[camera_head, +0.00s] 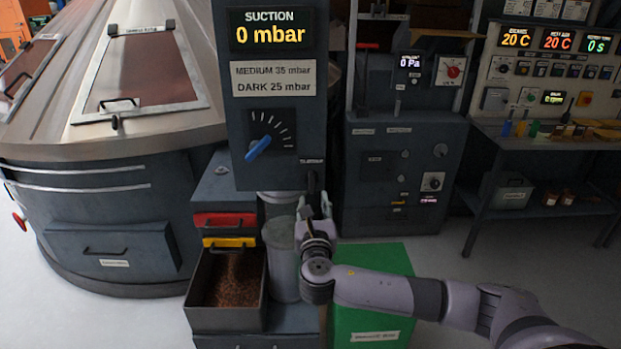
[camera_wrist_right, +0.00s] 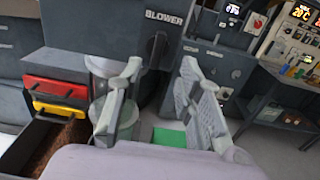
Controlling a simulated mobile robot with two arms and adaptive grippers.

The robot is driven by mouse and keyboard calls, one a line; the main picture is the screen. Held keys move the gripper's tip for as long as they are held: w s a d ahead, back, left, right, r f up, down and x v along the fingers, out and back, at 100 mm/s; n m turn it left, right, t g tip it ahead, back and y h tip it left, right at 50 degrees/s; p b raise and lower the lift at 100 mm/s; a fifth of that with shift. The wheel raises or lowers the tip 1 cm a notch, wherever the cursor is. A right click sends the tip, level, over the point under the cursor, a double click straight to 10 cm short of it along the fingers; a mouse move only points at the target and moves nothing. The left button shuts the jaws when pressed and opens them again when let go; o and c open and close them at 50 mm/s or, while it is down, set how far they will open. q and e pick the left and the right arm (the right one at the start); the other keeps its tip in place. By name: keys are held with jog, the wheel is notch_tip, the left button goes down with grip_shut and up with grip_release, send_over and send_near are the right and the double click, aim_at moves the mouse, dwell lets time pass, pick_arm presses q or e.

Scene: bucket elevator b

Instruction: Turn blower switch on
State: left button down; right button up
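Contact cannot be told. The suction display (camera_head: 268,30) reads 0 mbar. My left gripper is not in view.
A blue-handled dial (camera_head: 259,147) sits left of the switch. Below are a clear cylinder (camera_head: 283,262), a drawer of brown granules (camera_head: 228,280), red and yellow handles, and a green bin (camera_head: 375,262). A large metal drum stands left, a workbench right. Floor shows between them.

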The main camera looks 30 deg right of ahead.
aim_at(312, 180)
jog(key=p+x, duration=0.1)
jog(key=x, duration=1)
jog(key=shift+a+p, duration=0.1)
jog(key=shift+p, duration=0.25)
grip_shut()
